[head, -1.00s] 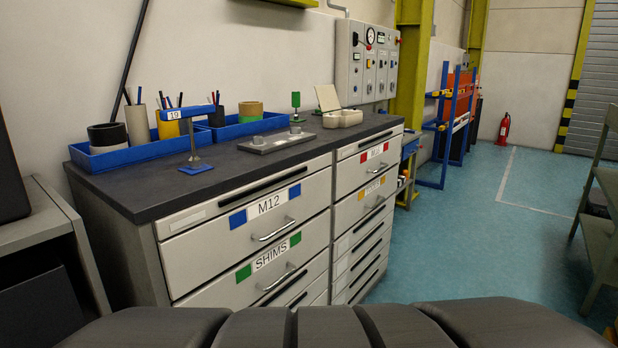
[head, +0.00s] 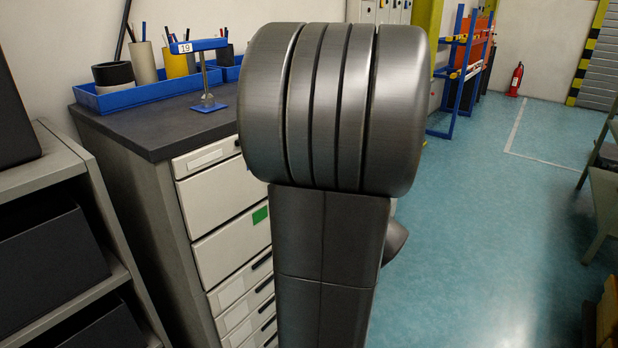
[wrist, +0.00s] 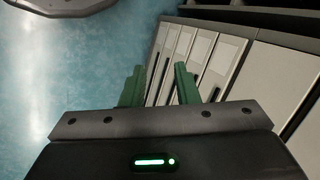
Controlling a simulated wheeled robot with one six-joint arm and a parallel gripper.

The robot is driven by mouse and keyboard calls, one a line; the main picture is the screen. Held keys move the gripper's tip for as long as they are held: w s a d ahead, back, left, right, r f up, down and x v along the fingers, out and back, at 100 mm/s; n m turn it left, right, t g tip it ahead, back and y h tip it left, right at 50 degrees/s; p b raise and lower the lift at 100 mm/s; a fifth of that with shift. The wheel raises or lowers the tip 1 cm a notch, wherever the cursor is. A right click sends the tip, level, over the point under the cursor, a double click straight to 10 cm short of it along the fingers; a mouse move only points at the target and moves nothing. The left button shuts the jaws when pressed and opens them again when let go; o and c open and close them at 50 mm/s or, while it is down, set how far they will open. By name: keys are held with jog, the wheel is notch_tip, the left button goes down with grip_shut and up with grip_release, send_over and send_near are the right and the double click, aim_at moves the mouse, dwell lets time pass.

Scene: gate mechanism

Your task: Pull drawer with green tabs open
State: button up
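The drawer with green tabs (head: 222,246) is in the grey cabinet in the head view. One green tab (head: 260,215) shows just left of my arm. My arm hides the rest of its front, with its label and handle. The drawer looks shut as far as its visible left part shows. My gripper (wrist: 158,70) shows in the wrist view with its two green fingers apart and nothing between them. It is near pale drawer fronts (wrist: 262,85), apart from them as far as I can tell.
The dark cabinet top (head: 150,128) carries a blue tray (head: 130,97) with cups and a blue stand (head: 208,105). A grey shelf unit (head: 40,170) stands close on the left. The blue-green floor (head: 480,230) on the right is mostly clear.

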jog(key=w+d+f+m+t+y, duration=0.15)
jog(key=w+t+y, duration=0.25)
jog(key=w, duration=0.9)
jog(key=w+d+f+m+t+y, duration=0.1)
jog(key=w+f+m+t+y, duration=0.25)
jog(key=w, duration=1.05)
jog(key=shift+t, duration=0.65)
jog(key=x, duration=0.4)
jog(key=r+x, duration=0.1)
jog(key=x, duration=0.3)
jog(key=r+x, duration=0.1)
jog(key=x, duration=0.3)
jog(key=shift+w+a+f, duration=0.1)
jog(key=shift+w+a, duration=0.1)
jog(key=shift+a, duration=0.3)
grip_shut()
